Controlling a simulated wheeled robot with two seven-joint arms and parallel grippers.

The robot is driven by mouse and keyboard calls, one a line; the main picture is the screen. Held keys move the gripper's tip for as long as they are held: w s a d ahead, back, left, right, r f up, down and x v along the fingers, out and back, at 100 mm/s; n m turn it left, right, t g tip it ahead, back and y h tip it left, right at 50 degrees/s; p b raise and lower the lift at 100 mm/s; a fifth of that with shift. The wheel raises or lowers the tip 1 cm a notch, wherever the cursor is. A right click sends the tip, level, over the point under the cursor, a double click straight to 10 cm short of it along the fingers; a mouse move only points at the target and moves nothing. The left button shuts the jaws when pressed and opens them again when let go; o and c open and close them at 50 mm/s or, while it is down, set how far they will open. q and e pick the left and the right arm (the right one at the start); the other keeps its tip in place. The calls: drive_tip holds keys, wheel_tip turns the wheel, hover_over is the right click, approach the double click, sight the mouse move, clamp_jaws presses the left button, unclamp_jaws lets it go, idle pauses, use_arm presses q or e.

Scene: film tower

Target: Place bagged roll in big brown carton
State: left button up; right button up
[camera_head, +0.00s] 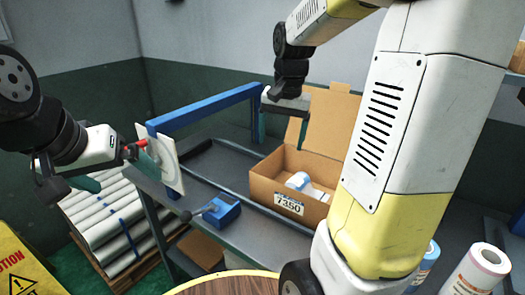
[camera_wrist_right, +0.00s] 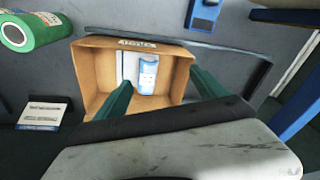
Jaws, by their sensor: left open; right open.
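The big brown carton (camera_head: 310,168) stands open on the grey bench with its rear flap up and a "7350" label on its front. A white-and-blue roll (camera_head: 302,183), which looks like the bagged roll, lies inside it. In the right wrist view the carton (camera_wrist_right: 92,75) holds the roll (camera_wrist_right: 148,75) near its far wall, beside a white strip. My right gripper (camera_head: 282,130) is above the carton, open and empty, with its fingers apart from the roll. My left gripper (camera_head: 120,172) is open at the left, near a white square panel (camera_head: 172,165).
Wrapped rolls (camera_head: 478,272) stand at lower right. Stacked white tubes (camera_head: 105,222) lie at left, near a yellow caution sign (camera_head: 18,262). A green roll (camera_wrist_right: 40,34) shows in the wrist view.

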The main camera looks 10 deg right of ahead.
drive_tip(key=s+a+r+n+t+y, duration=0.1)
drive_tip(key=s+a+r+n+t, duration=0.1)
drive_tip(key=s, duration=0.5)
drive_tip(key=s+a+r+n+t, duration=0.2)
drive_tip(key=s+a+n, duration=0.2)
drive_tip(key=s, duration=0.4)
drive_tip(key=shift+a+y, duration=0.35)
drive_tip(key=shift+y, duration=0.05)
drive_tip(key=shift+c, duration=0.2)
